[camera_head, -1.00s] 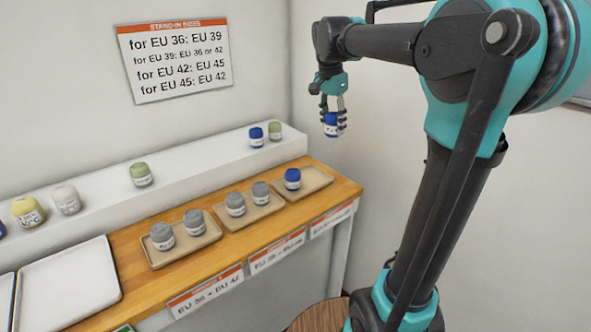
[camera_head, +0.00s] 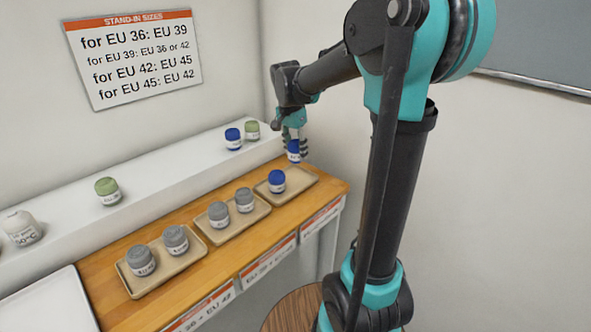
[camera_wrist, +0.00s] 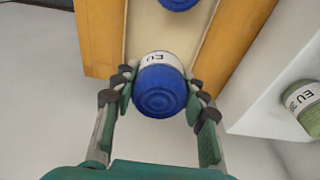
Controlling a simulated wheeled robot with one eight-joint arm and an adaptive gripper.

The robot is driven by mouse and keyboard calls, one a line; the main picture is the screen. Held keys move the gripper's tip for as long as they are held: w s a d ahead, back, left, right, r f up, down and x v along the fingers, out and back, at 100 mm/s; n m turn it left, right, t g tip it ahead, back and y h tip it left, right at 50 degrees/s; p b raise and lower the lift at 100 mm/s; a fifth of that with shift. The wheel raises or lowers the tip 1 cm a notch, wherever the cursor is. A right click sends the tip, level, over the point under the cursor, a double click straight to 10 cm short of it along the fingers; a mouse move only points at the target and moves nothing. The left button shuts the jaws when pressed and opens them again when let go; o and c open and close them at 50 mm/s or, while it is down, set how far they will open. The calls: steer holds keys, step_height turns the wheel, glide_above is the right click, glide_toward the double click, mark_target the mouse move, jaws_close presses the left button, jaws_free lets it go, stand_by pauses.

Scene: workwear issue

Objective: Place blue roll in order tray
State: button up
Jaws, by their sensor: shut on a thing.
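My gripper (camera_head: 296,141) is shut on a blue roll (camera_head: 293,156) with a white label band. It holds the roll above the far right end of the wooden counter, near the back edge of the rightmost tray. In the wrist view the same blue roll (camera_wrist: 160,88) sits between both fingers, its label reading "EU" with the rest hidden. The rightmost beige tray (camera_head: 302,186) holds one other blue roll (camera_head: 277,181), which also shows partly at the top of the wrist view (camera_wrist: 178,3).
Two more beige trays hold grey rolls (camera_head: 218,214) and (camera_head: 140,260). The white ledge behind bears a blue roll (camera_head: 233,139) and green rolls (camera_head: 252,130) and (camera_head: 107,190). A white tray (camera_head: 50,305) is at the lower left. A size sign (camera_head: 134,58) hangs on the wall.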

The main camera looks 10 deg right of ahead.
mark_target(293, 144)
steer(key=shift+f, duration=3.6)
steer(key=o, duration=1.1)
steer(key=shift+f, duration=0.1)
steer(key=shift+o, duration=0.2)
steer(key=r, duration=0.4)
steer(key=a+r, duration=0.1)
steer(key=r, duration=0.3)
steer(key=s+r, duration=0.1)
steer(key=r, duration=0.3)
steer(key=shift+a+r, duration=0.1)
steer(key=shift+a, duration=0.1)
steer(key=shift+s, duration=0.1)
